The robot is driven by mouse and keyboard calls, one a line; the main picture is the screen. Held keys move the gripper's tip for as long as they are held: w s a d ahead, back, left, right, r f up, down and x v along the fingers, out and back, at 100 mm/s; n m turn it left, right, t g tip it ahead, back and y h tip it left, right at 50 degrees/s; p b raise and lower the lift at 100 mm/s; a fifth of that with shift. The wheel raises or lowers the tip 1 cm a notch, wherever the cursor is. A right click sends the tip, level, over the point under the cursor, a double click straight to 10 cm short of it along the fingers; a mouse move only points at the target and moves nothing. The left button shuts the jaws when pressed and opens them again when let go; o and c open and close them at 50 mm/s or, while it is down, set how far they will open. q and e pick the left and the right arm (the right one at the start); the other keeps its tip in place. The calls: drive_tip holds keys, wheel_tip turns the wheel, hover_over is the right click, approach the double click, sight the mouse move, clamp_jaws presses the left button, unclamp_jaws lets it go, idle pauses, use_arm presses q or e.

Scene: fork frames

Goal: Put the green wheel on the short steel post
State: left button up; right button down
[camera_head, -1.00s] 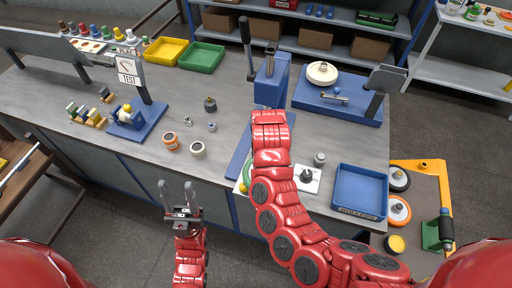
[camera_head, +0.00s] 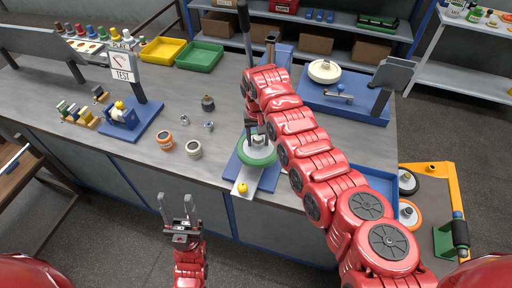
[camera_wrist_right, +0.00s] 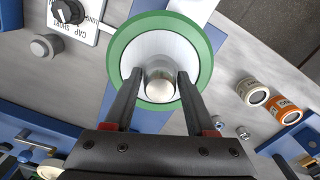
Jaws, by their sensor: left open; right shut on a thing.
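The green wheel (camera_head: 268,160) has a green rim and a white face. It lies flat or nearly flat over a blue base plate (camera_head: 270,180) at the front edge of the bench. My right gripper (camera_head: 257,143) is shut on its middle; in the wrist view the fingers (camera_wrist_right: 160,80) flank a domed steel piece at the wheel's centre. I cannot tell whether that piece is a hub or the short steel post. Whether the wheel rests or hovers is also unclear. My left gripper (camera_head: 178,204) is open and empty, in front of the bench.
A tall lever and steel column (camera_head: 271,45) stand behind my right arm. A CAP selector (camera_wrist_right: 75,15) and grey knob (camera_wrist_right: 45,47) are nearby.

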drive_tip(key=shift+w+a+b, duration=0.1)
drive_tip(key=shift+w+b, duration=0.2)
drive_tip(key=b, duration=0.3)
drive_tip(key=shift+w+a, duration=0.3)
drive_tip(key=shift+w, duration=0.1)
wheel_tip(320, 180, down, 3)
drive_tip(key=shift+w+f+b, duration=0.1)
drive_tip(key=shift+b, duration=0.8)
drive_tip(key=shift+c, duration=1.1)
unclamp_jaws()
